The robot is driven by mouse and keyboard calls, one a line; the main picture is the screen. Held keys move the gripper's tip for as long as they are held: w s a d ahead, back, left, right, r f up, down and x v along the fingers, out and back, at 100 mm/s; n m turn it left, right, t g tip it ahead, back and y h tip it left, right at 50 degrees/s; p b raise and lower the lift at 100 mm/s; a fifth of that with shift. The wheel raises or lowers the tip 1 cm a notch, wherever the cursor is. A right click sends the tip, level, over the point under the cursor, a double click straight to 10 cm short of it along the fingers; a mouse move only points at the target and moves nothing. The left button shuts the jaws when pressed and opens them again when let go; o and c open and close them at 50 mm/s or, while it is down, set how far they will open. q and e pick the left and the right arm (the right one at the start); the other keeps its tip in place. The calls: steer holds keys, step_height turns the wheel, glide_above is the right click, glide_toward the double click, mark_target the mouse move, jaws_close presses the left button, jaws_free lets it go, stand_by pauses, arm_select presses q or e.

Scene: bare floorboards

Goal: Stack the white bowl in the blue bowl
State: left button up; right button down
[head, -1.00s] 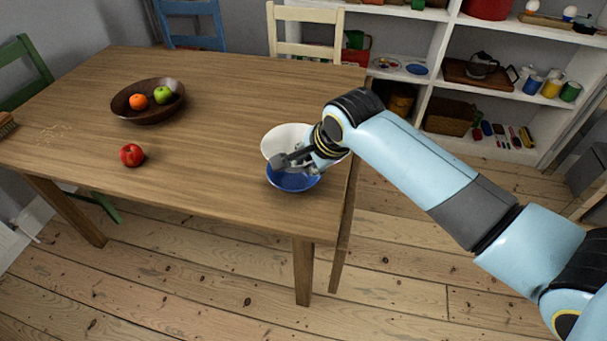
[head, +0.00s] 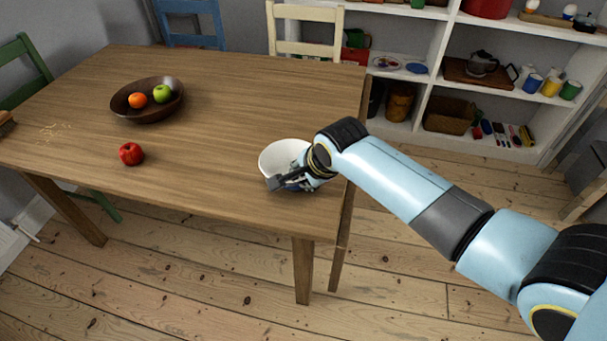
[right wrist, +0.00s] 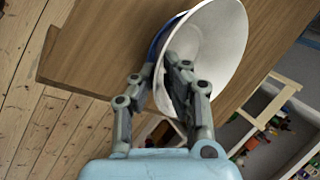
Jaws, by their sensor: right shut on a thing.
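The white bowl (head: 283,156) is near the right edge of the wooden table, tilted in the right wrist view (right wrist: 222,50). My right gripper (head: 282,182) is shut on its near wall, one finger inside and the other outside. The gripper also shows in the right wrist view (right wrist: 165,76). The blue bowl (right wrist: 163,36) is mostly hidden behind the white bowl and the gripper; only a strip of its rim shows. The white bowl overlaps it, but I cannot tell whether it rests inside. My left gripper is out of view.
The wooden table (head: 215,120) has free room left of the bowls. A red apple (head: 131,154) lies on it, and a dark fruit bowl (head: 150,112) holds an orange and a green apple. A cream chair (head: 305,30) stands behind the table, with a white shelf beyond to the right.

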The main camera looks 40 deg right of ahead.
steer(key=c, duration=1.4)
jaws_free()
steer(key=shift+c, duration=0.2)
steer(key=p+v, duration=0.1)
steer(key=v, duration=1.1)
steer(key=shift+r, duration=0.45)
